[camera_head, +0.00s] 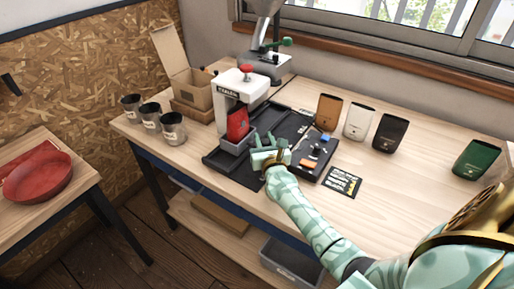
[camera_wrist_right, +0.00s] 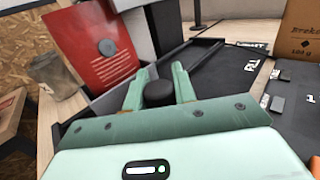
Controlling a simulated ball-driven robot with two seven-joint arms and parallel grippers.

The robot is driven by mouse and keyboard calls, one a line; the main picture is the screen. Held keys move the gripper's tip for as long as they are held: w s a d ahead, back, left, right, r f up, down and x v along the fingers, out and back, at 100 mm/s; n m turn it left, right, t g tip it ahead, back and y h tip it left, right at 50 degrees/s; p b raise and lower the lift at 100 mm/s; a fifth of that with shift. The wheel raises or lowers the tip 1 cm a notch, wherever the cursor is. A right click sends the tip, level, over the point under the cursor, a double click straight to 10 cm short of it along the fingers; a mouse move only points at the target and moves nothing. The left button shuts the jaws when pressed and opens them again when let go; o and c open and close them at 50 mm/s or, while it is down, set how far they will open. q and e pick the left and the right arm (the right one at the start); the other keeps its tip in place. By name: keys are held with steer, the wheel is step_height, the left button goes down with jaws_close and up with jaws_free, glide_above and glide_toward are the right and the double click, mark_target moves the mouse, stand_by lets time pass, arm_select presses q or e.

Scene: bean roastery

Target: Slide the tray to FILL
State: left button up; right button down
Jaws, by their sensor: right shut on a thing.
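The small grey tray (camera_head: 239,146) stands at the foot of the white sealer, on a dark track, with an upright red bag (camera_head: 237,124) in it. The red bag also shows large in the wrist view (camera_wrist_right: 100,48). My right gripper (camera_head: 270,151) is at the tray's right end. In the wrist view its green fingers (camera_wrist_right: 159,92) are shut on a round black knob (camera_wrist_right: 159,93). The FILL marking (camera_wrist_right: 251,65), partly cut in view, lies on the dark surface to the right of the knob. My left gripper is not in view.
The white sealer (camera_head: 241,88) with a red knob stands over the tray. A hopper machine (camera_head: 265,43) is behind. Several cups (camera_head: 151,114) and an open carton (camera_head: 187,84) are left; several bags (camera_head: 357,119) stand right. Small items lie on the black mat (camera_head: 319,165).

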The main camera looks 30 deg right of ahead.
steer(key=w+d, duration=0.1)
steer(key=d, duration=0.1)
steer(key=w+d+b, duration=0.1)
steer(key=d, duration=0.2)
steer(key=w+d, duration=0.1)
steer(key=d, duration=0.1)
steer(key=shift+d+b, duration=0.25)
steer(key=shift+b, duration=0.1)
steer(key=c, duration=1.1)
jaws_free()
